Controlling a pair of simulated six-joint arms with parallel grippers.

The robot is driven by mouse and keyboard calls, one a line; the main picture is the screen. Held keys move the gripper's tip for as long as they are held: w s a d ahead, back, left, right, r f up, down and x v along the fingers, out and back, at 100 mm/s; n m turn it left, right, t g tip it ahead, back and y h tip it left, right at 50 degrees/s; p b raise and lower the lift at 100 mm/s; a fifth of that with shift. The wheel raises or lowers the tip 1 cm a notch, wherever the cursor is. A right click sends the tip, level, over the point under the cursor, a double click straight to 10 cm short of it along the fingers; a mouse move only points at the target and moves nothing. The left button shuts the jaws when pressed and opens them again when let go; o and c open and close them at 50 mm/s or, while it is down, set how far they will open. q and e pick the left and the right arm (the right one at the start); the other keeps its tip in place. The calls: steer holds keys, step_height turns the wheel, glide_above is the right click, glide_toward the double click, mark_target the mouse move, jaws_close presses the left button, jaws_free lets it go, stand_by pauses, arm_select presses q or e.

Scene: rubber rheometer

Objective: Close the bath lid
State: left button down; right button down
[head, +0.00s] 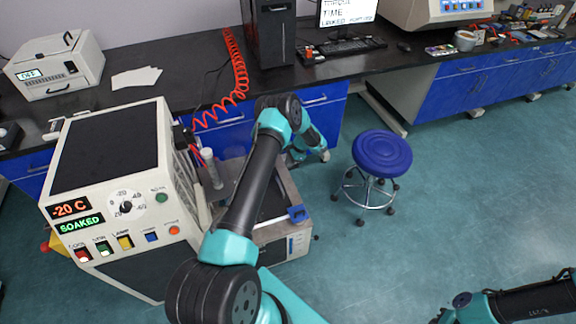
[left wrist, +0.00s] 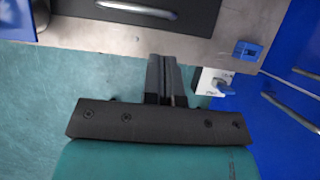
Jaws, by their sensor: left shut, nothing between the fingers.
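The bath (head: 292,241) is a steel-topped box beside the big white tester, partly hidden behind my left arm. A dark panel (head: 277,204) that looks like its lid shows past the arm. The left wrist view shows a black panel with a silver bar handle (left wrist: 137,9) at the top edge, set by the steel top (left wrist: 110,36). My left gripper (head: 325,156) is past the bath's far side, apart from it. Its fingers (left wrist: 166,62) are shut and empty, short of the handle. My right gripper (head: 437,319) is at the bottom right, too cut off to read.
A blue clip (head: 298,214) sits on the bath's corner. The white tester (head: 120,180) stands left, reading -20 C and SOAKED. A clear tube (head: 211,168) stands between tester and bath. A red coiled hose (head: 238,70) hangs behind. A blue stool (head: 382,154) stands right on open floor.

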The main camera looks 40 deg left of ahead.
arm_select(q)
steer(key=w+d, duration=0.1)
steer(key=d, duration=0.1)
steer(key=w+d, duration=0.2)
steer(key=shift+w+d, duration=0.1)
steer(key=shift+w, duration=0.05)
steer(key=shift+f, duration=0.15)
glide_toward(284, 186)
steer(key=f, duration=0.4)
steer(key=shift+w+a+f, duration=0.1)
steer(key=shift+a+f, duration=0.2)
steer(key=shift+s+a+r, duration=0.15)
steer(key=shift+s+a, duration=0.2)
steer(key=shift+s, duration=0.15)
steer(key=shift+s+a+r, duration=0.15)
steer(key=shift+s+a, duration=0.2)
steer(key=shift+s, duration=0.2)
steer(key=shift+s+a+r, duration=0.15)
steer(key=shift+s+a, duration=0.15)
steer(key=shift+s, duration=0.3)
